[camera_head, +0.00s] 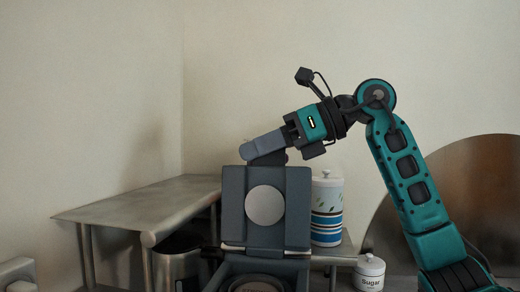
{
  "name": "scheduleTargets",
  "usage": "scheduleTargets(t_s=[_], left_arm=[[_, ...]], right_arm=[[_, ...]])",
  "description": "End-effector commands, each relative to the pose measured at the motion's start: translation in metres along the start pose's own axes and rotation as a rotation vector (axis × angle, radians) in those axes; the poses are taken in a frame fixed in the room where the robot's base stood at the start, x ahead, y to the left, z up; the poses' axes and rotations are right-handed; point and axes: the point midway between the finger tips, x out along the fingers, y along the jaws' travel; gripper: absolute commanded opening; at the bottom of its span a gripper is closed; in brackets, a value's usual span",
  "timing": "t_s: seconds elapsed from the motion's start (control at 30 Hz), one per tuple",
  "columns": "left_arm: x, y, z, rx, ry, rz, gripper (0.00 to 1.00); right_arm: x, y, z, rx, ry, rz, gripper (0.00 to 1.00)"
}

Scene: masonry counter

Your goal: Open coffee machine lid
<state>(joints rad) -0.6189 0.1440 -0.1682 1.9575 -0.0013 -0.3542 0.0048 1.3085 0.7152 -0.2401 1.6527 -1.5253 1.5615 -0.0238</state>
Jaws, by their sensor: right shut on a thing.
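The coffee machine (265,265) stands at the bottom centre, a dark grey body with a round opening on top. Its lid (292,190) stands upright above the body, hinged up, with a pale round disc on the side facing me. My right gripper (262,147) reaches in from the right and is at the top edge of the lid, with its fingers shut on it. The exact contact is partly hidden behind the fingers and lid edge. My left gripper is not in view.
A metal shelf (160,205) stands at the left, with a dark metal container (177,262) under it. A striped white canister (327,212) stands just right of the machine, and a sugar jar (369,272) further right. A large round brown panel (480,190) is behind my right arm.

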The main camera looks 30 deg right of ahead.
Motion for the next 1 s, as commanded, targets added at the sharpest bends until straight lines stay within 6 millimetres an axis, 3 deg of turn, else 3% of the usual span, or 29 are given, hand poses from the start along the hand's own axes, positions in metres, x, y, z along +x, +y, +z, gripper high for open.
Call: scheduleTargets(t_s=[0.2, 0.53, 0.57, 0.73, 1.0], left_arm=[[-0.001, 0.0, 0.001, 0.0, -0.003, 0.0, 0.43], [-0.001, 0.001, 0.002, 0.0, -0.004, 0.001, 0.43], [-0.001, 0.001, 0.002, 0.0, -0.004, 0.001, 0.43], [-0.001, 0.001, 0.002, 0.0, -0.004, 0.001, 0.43], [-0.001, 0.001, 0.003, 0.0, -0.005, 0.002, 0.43]], right_arm=[[-0.001, 0.02, 0.001, -0.119, -0.001, -0.05, 0.0], [-0.001, 0.022, 0.001, -0.13, -0.002, -0.054, 0.0], [-0.001, 0.022, 0.001, -0.13, -0.002, -0.054, 0.17], [-0.001, 0.022, 0.001, -0.129, -0.001, -0.053, 0.33], [-0.001, 0.022, 0.001, -0.129, -0.001, -0.053, 0.35]])
